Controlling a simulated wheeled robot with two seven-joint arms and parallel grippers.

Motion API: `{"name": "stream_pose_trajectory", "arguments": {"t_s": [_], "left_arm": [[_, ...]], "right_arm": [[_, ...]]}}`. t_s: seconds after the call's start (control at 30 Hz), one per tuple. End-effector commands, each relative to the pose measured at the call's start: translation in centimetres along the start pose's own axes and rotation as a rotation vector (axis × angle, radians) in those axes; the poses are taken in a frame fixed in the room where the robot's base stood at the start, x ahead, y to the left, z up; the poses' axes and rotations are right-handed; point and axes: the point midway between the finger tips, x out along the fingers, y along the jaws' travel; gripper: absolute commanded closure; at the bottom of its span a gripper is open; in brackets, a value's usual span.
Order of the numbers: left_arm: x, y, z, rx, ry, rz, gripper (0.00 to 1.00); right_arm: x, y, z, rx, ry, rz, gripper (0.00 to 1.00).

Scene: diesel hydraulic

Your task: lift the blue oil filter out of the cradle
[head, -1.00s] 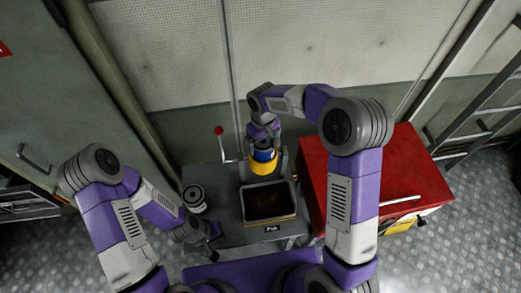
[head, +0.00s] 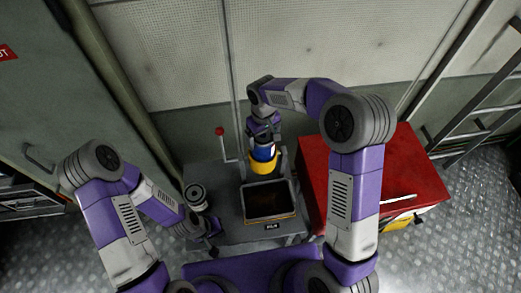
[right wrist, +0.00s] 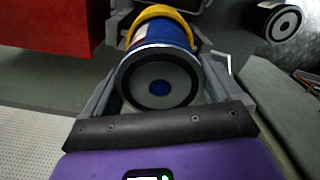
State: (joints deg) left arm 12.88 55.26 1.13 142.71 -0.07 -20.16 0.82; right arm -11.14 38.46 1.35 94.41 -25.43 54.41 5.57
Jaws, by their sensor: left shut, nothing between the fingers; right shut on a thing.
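The blue oil filter (head: 264,153) has a white label and sits partly inside the yellow cradle (head: 267,167) at the back of the bench. My right gripper (head: 262,142) is shut on the filter from above. In the right wrist view, the filter's round grey end (right wrist: 158,85) lies between my right gripper's fingers (right wrist: 162,70), with the yellow cradle band (right wrist: 165,12) around its far part. The filter's lower end is hidden. My left gripper (head: 212,252) is shut and empty at the bench's front left.
A dark tray (head: 269,200) stands in front of the cradle. A dark canister with a pale end (head: 196,194) stands at the bench's left. A red-knobbed lever (head: 220,132) rises behind. A red cabinet (head: 400,160) stands close on the right.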

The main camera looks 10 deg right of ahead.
Motion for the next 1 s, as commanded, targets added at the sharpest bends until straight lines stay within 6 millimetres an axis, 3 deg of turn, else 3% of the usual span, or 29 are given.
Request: {"name": "stream_pose_trajectory", "arguments": {"t_s": [1.0], "left_arm": [[-2.5, 0.9, 0.1, 0.0, 0.0, 0.0, 1.0]], "right_arm": [[-4.0, 0.0, -0.1, 0.0, 0.004, 0.0, 0.45]]}}
